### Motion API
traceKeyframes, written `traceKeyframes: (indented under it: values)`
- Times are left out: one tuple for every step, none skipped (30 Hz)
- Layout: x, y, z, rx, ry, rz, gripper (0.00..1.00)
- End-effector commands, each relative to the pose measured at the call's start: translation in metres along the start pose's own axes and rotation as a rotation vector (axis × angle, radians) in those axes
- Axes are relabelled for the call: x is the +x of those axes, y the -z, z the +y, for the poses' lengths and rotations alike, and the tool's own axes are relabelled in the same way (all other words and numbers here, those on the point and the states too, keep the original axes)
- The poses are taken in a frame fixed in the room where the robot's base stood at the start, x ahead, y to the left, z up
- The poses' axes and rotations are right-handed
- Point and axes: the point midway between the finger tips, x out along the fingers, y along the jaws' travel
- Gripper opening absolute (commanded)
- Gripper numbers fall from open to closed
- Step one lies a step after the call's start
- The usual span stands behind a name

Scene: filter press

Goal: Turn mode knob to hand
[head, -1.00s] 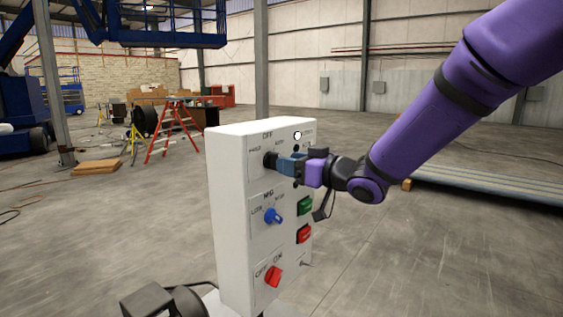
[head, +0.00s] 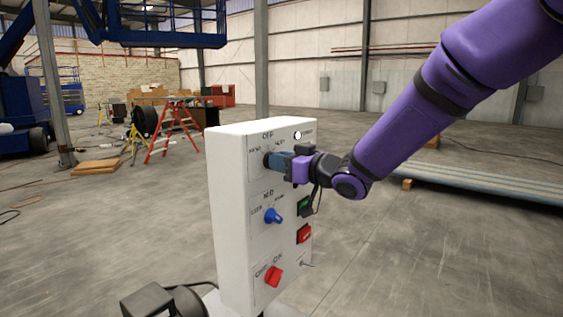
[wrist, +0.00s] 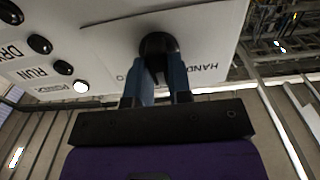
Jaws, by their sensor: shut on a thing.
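The white control panel (head: 225,220) stands upright in the head view. Its top left plate carries the black mode knob (head: 267,160), with OFF above it and HAND at its left. My gripper (head: 275,162) reaches in from the right, its blue fingers shut on the knob. In the wrist view the fingers (wrist: 160,78) lie on both sides of the black knob (wrist: 158,43). The HAND label (wrist: 203,66) reads upside down just right of the fingers. The fingers hide part of the plate, and I cannot tell exactly where the knob points.
Below are a blue knob (head: 272,215) and a red knob (head: 273,276). A green button (head: 305,204) and a red button (head: 304,234) sit at the right, with a white lamp (head: 297,135) above. Floor around the panel is mostly clear.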

Motion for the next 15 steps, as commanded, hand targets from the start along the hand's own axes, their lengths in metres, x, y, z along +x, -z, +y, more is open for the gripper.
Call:
traceKeyframes:
  values:
    - [-0.0001,0.0,-0.0001,-0.005,0.0,0.0,0.0]
    - [-0.0001,0.0,-0.0001,-0.009,0.0,0.0,0.0]
    - [-0.0001,-0.0001,-0.0001,-0.017,0.0,0.0,0.0]
    - [-0.0001,-0.0001,-0.0001,-0.024,0.0,0.0,0.0]
    - [-0.0001,-0.0001,-0.0002,-0.035,0.0,0.0,0.0]
    - [0.0,-0.0001,-0.0002,-0.05,0.0,0.0,0.0]
    - [0.0,-0.0002,-0.0003,-0.063,0.0,0.0,0.0]
    - [0.0,-0.0002,-0.0003,-0.079,0.001,0.0,0.0]
    - [0.0,-0.0003,-0.0004,-0.102,0.001,0.0,0.0]
    - [0.0001,-0.0004,-0.0005,-0.121,0.001,0.0,0.0]
    - [0.0001,-0.0004,-0.0006,-0.142,0.001,0.0,0.0]
    - [0.0002,-0.0004,-0.0008,-0.172,0.001,0.0,0.0]
    - [0.0002,-0.0005,-0.0009,-0.195,0.001,0.0,0.0]
    - [0.0002,-0.0005,-0.0011,-0.219,0.001,0.0,0.0]
    - [0.0002,-0.0005,-0.0013,-0.253,0.001,0.0,0.0]
